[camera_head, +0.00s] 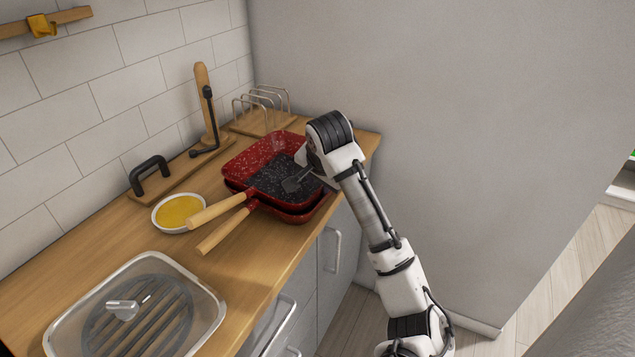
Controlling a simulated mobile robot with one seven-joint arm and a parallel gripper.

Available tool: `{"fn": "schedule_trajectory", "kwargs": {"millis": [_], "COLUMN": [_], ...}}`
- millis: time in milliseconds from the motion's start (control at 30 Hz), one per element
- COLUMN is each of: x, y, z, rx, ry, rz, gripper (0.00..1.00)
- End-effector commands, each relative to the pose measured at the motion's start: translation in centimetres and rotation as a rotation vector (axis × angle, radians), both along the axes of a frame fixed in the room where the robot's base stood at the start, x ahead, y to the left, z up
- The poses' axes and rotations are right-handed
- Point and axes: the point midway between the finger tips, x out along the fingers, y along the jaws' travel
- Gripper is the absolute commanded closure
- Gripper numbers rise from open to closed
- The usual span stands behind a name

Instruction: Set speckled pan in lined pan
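The speckled pan (266,184) is red and square, with a dark, white-flecked inside and a wooden handle (217,210). It sits on top of another red pan (300,216), which I take to be the lined pan. The lower pan's inside is hidden; its rim shows at the front and its wooden handle (226,231) points to the front left. The upper pan looks roughly nested, with its handle turned slightly from the lower one. My gripper (291,185) is over the right part of the speckled pan, a dark finger showing inside it. Whether it touches or grips is unclear.
A white dish of yellow contents (179,212) stands left of the handles. A wooden board with a black handle (150,174), a wooden post (204,95) and a wire rack (262,108) stand along the tiled wall.

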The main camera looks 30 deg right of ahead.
Motion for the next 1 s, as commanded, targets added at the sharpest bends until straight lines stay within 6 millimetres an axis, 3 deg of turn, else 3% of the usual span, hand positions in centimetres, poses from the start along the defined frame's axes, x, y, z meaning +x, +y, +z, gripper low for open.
{"fn": "schedule_trajectory", "kwargs": {"millis": [300,500,700,1000], "x": [-3.2,-4.7,-5.4,-5.4], "y": [1.5,2.2,2.6,2.7], "z": [7.2,10.2,11.5,11.7], "rx": [-0.016,-0.016,-0.012,-0.011], "ry": [-0.020,-0.022,-0.023,-0.023], "rz": [0.006,0.005,0.006,0.006], "gripper": [0.71,0.71,0.71,0.71]}}
